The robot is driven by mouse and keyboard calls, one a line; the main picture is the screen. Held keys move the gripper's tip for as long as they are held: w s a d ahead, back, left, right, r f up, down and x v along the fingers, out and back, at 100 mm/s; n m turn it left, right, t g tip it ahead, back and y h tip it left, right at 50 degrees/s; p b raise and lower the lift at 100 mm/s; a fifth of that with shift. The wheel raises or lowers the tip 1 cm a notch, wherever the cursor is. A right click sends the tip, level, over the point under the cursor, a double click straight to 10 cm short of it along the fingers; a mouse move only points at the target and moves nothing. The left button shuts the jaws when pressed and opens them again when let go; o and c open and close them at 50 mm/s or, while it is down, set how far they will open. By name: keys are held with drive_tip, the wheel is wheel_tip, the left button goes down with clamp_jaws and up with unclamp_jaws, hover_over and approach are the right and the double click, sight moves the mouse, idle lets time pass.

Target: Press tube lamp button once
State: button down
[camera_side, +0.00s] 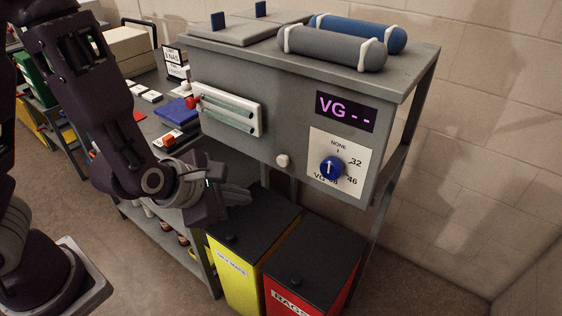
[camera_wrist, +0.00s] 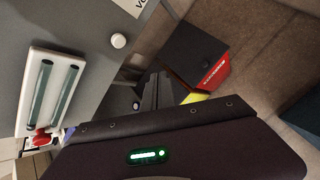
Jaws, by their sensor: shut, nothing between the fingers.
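The tube lamp (camera_side: 230,108) is a white panel with two tubes on the front of the grey cabinet. It also shows at the left of the wrist view (camera_wrist: 50,92). A red button (camera_side: 193,103) sits at its left end in the side view, and at its lower end in the wrist view (camera_wrist: 40,140). My gripper (camera_side: 246,194) is shut and empty, below the lamp and in front of the cabinet, apart from the button. Its fingers also show in the wrist view (camera_wrist: 157,90).
A white knob (camera_side: 282,160), a blue dial (camera_side: 332,168) and a display (camera_side: 346,111) are on the cabinet front. A yellow bin (camera_side: 232,273) and a red bin (camera_side: 343,282) stand below. A blue item (camera_side: 177,111) lies on the bench left of the cabinet.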

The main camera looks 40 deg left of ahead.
sight(284, 160)
drive_tip(key=w, duration=0.9)
idle(2.1)
drive_tip(key=shift+w, duration=0.35)
drive_tip(key=shift+w, duration=0.5)
idle(0.6)
drive_tip(key=shift+s, duration=0.9)
